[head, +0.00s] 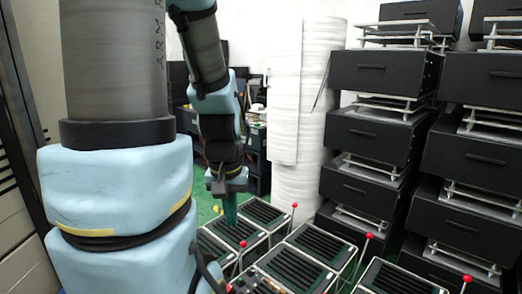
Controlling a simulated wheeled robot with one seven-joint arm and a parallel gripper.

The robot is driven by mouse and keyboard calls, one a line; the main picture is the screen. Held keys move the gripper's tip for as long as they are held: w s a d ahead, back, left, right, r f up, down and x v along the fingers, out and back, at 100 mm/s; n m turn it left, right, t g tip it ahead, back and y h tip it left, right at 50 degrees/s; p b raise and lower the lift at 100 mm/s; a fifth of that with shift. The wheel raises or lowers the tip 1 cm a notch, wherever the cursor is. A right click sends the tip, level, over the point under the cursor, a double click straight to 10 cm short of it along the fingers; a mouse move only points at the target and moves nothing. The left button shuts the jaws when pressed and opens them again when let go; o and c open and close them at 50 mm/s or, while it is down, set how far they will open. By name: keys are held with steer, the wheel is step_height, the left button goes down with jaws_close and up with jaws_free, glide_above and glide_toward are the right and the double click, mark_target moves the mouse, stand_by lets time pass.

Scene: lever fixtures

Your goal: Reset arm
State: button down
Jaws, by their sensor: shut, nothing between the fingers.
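My arm (215,90), with its light blue padded covers, reaches forward and down from the upper left. My gripper (231,215) has teal fingers that point down, shut and empty. It hangs over or just behind the left fixtures; I cannot tell whether the tips touch one. Lever fixtures with dark slatted tops (300,265) stand below and to the right of it. Red ball knobs top thin lever rods, one at the back (294,205), one at the right (369,236) and one near the left (243,244).
Tall stacks of black drawer-like boxes (385,70) fill the right side. Rolls of white foam sheet (300,110) stand behind the fixtures. Grey cabinets (20,220) line the left edge. A little green floor (207,207) shows beside the gripper. My own arm hides much of the left.

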step_height(320, 180, up, 14)
steer(key=p, duration=1.1)
